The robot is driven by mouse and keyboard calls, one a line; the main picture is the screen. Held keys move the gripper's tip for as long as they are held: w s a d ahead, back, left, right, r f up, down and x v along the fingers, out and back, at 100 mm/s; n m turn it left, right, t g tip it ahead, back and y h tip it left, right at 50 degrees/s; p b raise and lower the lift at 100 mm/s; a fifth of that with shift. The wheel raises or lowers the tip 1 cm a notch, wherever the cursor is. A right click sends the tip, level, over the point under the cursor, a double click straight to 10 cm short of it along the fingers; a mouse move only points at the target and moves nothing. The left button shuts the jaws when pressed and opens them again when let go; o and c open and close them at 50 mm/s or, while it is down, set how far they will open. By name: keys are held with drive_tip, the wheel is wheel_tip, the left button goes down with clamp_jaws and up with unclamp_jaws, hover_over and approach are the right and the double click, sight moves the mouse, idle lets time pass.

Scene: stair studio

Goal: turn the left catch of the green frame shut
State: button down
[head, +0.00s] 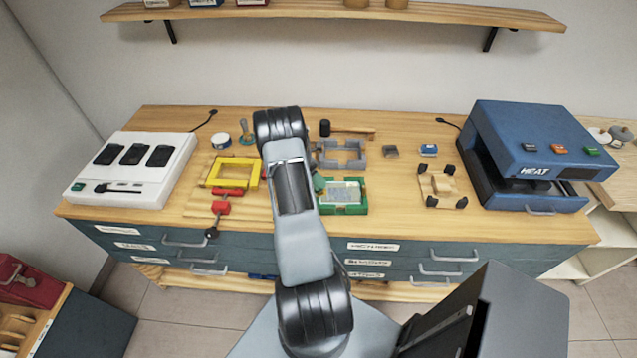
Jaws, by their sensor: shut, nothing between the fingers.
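The green frame (345,210) lies on the wooden bench top, just right of my arm in the head view. A pale printed panel (343,193) sits inside it. A small green piece (319,182) stands at the frame's upper left corner, beside my arm. I cannot tell whether it is the left catch or how it is turned. My arm covers the area along the frame's left edge. My gripper is not visible; the arm hides it.
The wooden bench (400,225) also holds a yellow frame (234,187) and red clamp (221,207) at left, a grey frame (352,163) behind, and a wooden fixture (441,184) at right. A white switch box (133,170) and blue heat press (530,140) stand at the ends.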

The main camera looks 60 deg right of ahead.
drive_tip(key=shift+a, duration=0.2)
drive_tip(key=shift+s+a+p, duration=0.1)
drive_tip(key=shift+a+p, duration=0.35)
drive_tip(key=shift+a, duration=0.15)
drive_tip(key=p+v, duration=0.2)
drive_tip(key=v, duration=1.1)
drive_tip(key=shift+w+r, duration=0.2)
drive_tip(key=shift+w, duration=0.15)
